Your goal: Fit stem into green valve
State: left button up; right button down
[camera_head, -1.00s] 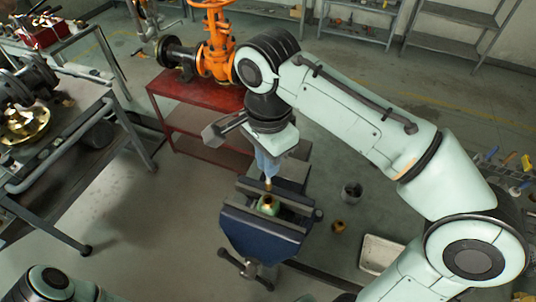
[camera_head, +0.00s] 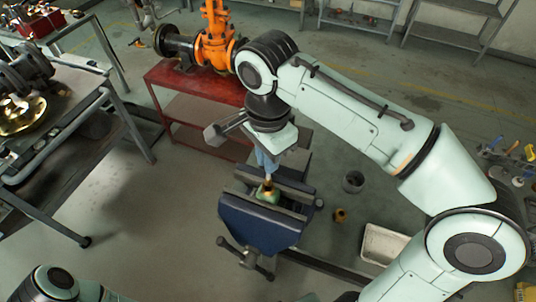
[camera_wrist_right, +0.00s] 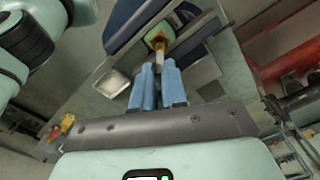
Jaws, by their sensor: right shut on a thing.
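The green valve (camera_head: 267,197) sits upright between the jaws of the blue vise (camera_head: 255,226); it also shows in the wrist view (camera_wrist_right: 155,38). My right gripper (camera_head: 268,174) has blue fingers and points down right above the valve. It is shut on the stem, a thin brass piece (camera_wrist_right: 160,57) whose lower end meets or nearly meets the valve's top opening. I cannot tell whether the stem's tip is inside. Most of the stem's upper part is hidden between the fingers (camera_wrist_right: 158,68). My left gripper is out of view.
A red table (camera_head: 195,93) carries an orange gate valve (camera_head: 215,48) behind the vise. A dark cup (camera_head: 353,182), a small brass part (camera_head: 340,215) and a white tray (camera_head: 384,243) lie right of the vise. A workbench (camera_head: 60,140) stands at left.

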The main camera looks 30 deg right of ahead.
aim_at(268, 178)
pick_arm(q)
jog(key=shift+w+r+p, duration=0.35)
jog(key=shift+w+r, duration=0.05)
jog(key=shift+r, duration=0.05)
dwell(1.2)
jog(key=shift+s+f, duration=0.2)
pick_arm(e)
jog(key=shift+f, duration=0.25)
pick_arm(q)
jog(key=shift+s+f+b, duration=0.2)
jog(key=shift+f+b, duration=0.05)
jog(key=shift+b, duration=0.05)
pick_arm(e)
jog(key=shift+f, duration=0.3)
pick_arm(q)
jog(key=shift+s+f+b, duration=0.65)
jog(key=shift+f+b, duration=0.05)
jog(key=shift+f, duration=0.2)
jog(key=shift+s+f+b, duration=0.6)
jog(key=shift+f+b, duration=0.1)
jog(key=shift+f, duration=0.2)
pick_arm(e)
jog(key=shift+f, duration=2.65)
jog(key=c, duration=1.1)
grip_release()
